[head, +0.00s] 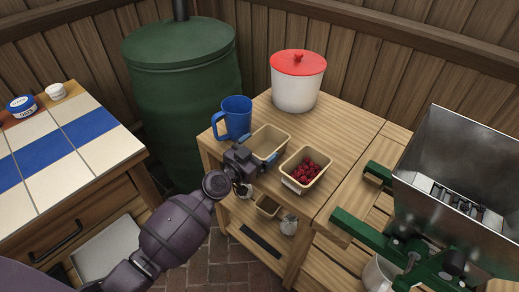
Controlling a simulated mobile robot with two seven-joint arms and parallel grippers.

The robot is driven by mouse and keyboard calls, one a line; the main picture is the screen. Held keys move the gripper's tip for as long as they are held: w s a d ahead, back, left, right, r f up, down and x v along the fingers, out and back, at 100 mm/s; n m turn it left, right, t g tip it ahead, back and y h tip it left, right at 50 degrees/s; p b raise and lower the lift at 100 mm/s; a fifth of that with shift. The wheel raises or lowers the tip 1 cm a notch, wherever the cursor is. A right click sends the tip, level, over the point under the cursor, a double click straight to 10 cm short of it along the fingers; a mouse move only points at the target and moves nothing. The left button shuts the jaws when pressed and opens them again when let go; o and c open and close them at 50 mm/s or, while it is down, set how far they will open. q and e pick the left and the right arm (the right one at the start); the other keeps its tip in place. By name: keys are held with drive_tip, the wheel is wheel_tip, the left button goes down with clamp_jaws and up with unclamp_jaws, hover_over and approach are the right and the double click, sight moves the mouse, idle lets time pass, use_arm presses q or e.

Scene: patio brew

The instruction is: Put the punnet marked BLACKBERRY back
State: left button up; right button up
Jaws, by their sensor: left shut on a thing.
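My left gripper (257,152) is shut on the near-left wall of an empty tan punnet (277,134). This punnet is at the left side of the wooden table (345,129), behind my gripper; I cannot tell whether it rests on the top or is slightly raised. A second tan punnet (289,183) with red berries (307,171) stands just to its right, near the table's front edge. A pale label shows on its front but is too small to read. No BLACKBERRY marking is legible. My right gripper is not in view.
A blue jug (236,119) stands close behind my left gripper. A white pot with a red lid (298,88) is at the back. A green-framed metal hopper (459,165) stands right. The table's middle right is clear.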

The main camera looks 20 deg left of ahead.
use_arm(q)
drive_tip(key=shift+f, duration=0.25)
drive_tip(key=o, duration=0.7)
drive_tip(key=shift+r, duration=0.4)
drive_tip(key=v, duration=1.2)
drive_tip(key=shift+f+b, duration=0.15)
drive_tip(key=shift+b, duration=0.2)
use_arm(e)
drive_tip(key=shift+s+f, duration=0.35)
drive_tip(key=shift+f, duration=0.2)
use_arm(q)
drive_tip(key=shift+s, duration=0.1)
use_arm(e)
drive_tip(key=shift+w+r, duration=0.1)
use_arm(q)
drive_tip(key=s+a+f+n+g+y+p, duration=0.1)
drive_tip(key=s+p, duration=0.4)
drive_tip(key=s, duration=0.8)
drive_tip(key=s+a+f+n+g+y+p, duration=0.1)
drive_tip(key=s+g+y+p, duration=0.4)
drive_tip(key=s, duration=0.8)
drive_tip(key=shift+a+f+n, duration=0.3)
drive_tip(key=shift+a+n, duration=0.45)
drive_tip(key=shift+n, duration=0.25)
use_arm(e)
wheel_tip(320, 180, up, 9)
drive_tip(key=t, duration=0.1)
